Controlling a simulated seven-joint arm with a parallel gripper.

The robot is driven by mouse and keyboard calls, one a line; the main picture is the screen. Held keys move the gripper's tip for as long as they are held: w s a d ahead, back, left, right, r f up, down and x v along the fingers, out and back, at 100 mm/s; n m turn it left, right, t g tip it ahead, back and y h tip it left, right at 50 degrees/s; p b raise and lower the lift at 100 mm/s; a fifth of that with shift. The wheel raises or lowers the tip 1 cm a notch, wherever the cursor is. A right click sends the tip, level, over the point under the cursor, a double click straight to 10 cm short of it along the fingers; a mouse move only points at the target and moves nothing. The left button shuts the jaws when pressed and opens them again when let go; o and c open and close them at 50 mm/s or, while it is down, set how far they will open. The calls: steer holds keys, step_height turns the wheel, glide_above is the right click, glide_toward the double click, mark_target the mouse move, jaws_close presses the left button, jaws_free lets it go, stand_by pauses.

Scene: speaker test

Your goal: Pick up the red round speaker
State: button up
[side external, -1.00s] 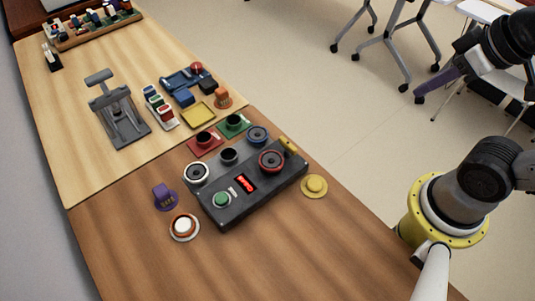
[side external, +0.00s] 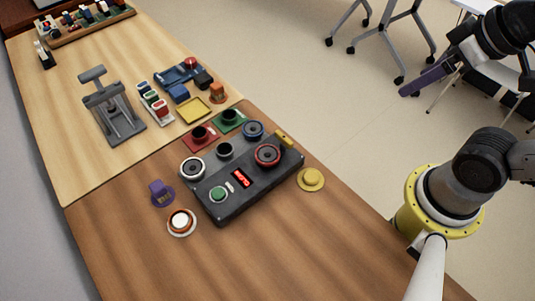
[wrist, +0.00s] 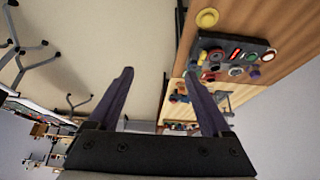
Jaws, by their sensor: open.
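The red round speaker (side external: 267,155) has a red ring around a dark centre. It sits on the right part of the top of a dark control box (side external: 232,196), among other round parts. My gripper (side external: 405,92) has purple fingers and is off the table to the right, far from the speaker, over the floor. In the wrist view my gripper (wrist: 160,73) is open with nothing between its fingers. There the control box (wrist: 262,43) shows small at the upper right, beyond the right finger.
A yellow round piece (side external: 311,179), a purple piece (side external: 162,193) and a white-topped button (side external: 181,222) stand around the box. Red (side external: 200,138) and green (side external: 229,121) square holders lie behind it. A grey press (side external: 113,106) stands farther back. The front wooden table is mostly clear.

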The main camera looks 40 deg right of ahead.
steer(key=shift+o, duration=1)
